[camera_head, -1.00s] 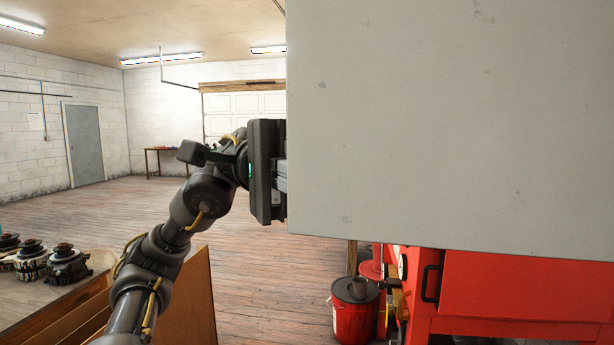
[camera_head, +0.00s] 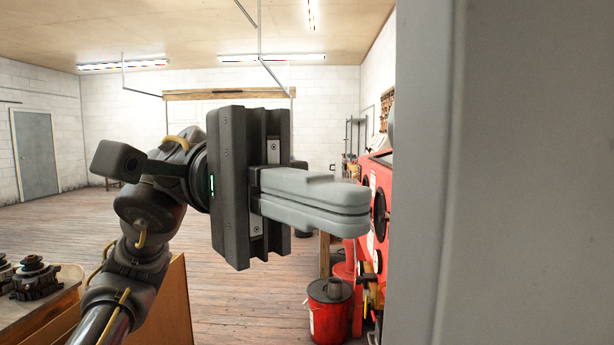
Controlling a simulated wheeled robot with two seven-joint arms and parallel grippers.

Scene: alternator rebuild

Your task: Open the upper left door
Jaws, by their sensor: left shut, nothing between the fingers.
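A large plain grey panel (camera_head: 530,180) fills the right side of the head view, very close. It has a rounded vertical edge on its left; I cannot tell if it is the upper left door or another part of the cabinet. No handle shows on it. My left gripper (camera_head: 362,208) is in the middle of the view, left of the panel. Its two grey fingers are shut together, empty, and point right towards the panel edge. A small gap shows between fingertips and panel in the picture. My right gripper is out of view.
A red machine (camera_head: 381,200) and a red bucket (camera_head: 330,312) stand behind the fingers. A bench with alternator parts (camera_head: 38,278) is at the lower left. The wooden floor (camera_head: 75,235) beyond is open, up to a grey room door (camera_head: 35,155).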

